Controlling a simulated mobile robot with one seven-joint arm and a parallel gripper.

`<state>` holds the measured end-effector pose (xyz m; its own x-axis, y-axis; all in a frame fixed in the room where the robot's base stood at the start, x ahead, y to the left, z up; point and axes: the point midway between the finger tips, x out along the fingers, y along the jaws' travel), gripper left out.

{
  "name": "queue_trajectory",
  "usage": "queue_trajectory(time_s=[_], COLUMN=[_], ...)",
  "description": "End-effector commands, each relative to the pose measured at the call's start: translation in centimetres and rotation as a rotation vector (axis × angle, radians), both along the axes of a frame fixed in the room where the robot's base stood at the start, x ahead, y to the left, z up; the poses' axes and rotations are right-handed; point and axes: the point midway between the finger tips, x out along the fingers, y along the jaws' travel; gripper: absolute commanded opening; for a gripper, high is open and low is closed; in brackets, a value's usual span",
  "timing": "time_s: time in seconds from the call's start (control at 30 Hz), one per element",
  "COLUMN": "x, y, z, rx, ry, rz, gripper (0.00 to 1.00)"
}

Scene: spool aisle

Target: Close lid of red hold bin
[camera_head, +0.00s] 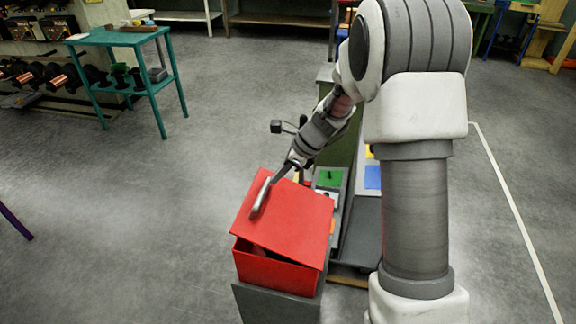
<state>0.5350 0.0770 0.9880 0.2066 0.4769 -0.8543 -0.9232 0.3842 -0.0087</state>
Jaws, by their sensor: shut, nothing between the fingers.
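The red hold bin (278,272) stands on a dark grey pedestal in the lower middle of the head view. Its red lid (293,217) is tilted, nearly down, with a dark gap along the front and right edge. Something inside shows only faintly through the gap. My gripper (259,205) is shut and empty, reaching over the lid's upper left part. Its fingertips appear to be at the lid's top surface; I cannot tell whether they touch it.
A grey bench with a green block (329,178) and a blue panel (373,177) stands behind the bin. A teal table (112,38) is at the upper left, beside a rack of spools (50,75). The grey floor left of the bin is clear.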

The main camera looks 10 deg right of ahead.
Motion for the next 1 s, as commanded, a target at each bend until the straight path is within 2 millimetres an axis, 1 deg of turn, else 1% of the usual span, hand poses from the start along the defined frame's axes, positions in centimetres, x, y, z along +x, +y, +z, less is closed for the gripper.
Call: queue_trajectory(time_s=[0.03, 0.1, 0.2, 0.3, 0.43, 0.77, 0.87, 1.0], x=[0.2, 0.4, 0.7, 0.9, 1.0, 1.0, 1.1, 1.3], y=[0.5, 1.1, 1.7, 2.1, 2.3, 2.4, 2.6, 3.4], z=[-1.1, -2.0, -3.1, -3.8, -4.1, -4.1, -4.1, -4.9], rx=[0.001, 0.000, 0.001, 0.000, 0.000, -0.001, -0.014, -0.063], ry=[0.003, 0.003, 0.002, 0.001, 0.000, 0.000, 0.008, 0.032], rz=[0.001, 0.001, 0.000, 0.001, 0.000, 0.000, 0.000, 0.004], gripper=[0.00, 0.00, 0.00, 0.00, 0.00, 0.00, 0.00, 0.00])
